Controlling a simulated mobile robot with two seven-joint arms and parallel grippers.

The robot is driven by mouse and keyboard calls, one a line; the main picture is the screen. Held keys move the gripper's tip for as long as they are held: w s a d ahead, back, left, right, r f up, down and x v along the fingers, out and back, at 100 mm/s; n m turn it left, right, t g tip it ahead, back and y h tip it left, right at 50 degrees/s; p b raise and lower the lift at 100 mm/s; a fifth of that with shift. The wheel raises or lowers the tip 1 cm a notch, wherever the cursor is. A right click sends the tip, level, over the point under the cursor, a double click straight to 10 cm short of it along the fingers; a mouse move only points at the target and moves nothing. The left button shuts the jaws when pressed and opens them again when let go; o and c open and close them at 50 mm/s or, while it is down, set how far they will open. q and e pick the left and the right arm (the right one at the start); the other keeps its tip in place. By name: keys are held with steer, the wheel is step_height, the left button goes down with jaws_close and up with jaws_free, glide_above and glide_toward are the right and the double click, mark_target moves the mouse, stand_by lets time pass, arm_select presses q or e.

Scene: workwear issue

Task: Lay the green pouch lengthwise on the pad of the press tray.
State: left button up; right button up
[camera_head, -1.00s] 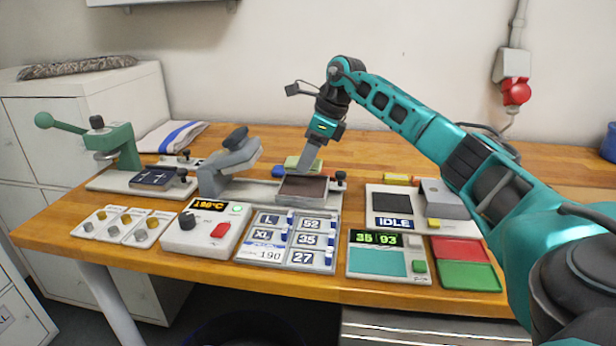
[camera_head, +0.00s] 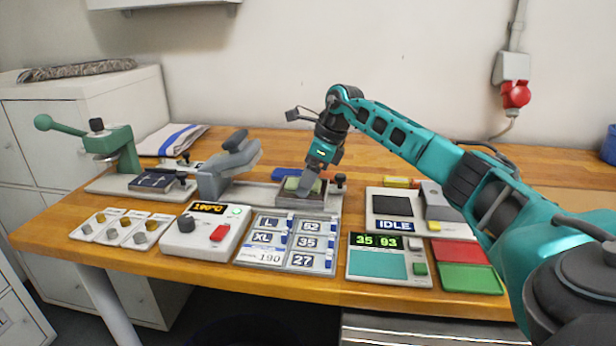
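The green pouch (camera_head: 292,184) shows on both sides of my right gripper's fingers (camera_head: 307,188), at the dark pad of the press tray (camera_head: 302,203). The fingers look shut on the pouch, though they hide its middle. The pouch is over the pad; I cannot tell whether it touches it. The press tray is at the front of the grey heat press, whose head (camera_head: 238,155) is swung to the left of the tray. My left gripper is not in view.
A control box (camera_head: 205,232) and a size board (camera_head: 288,242) stand in front of the press. A green hand press (camera_head: 120,155) is at the left. An IDLE device (camera_head: 395,222) and a scale (camera_head: 390,260) are at the right. A blue object (camera_head: 283,173) lies behind the tray.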

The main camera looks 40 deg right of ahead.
steer(key=shift+o, duration=0.5)
steer(key=shift+r, duration=0.1)
steer(key=shift+r, duration=0.3)
arm_select(q)
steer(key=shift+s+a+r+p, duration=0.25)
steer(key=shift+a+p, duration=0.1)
steer(key=shift+p, duration=0.3)
arm_select(e)
steer(key=v, duration=1.1)
steer(key=shift+r, duration=0.3)
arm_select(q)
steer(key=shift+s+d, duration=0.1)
arm_select(e)
steer(key=shift+s+d+f, duration=0.1)
steer(key=shift+s+d, duration=0.05)
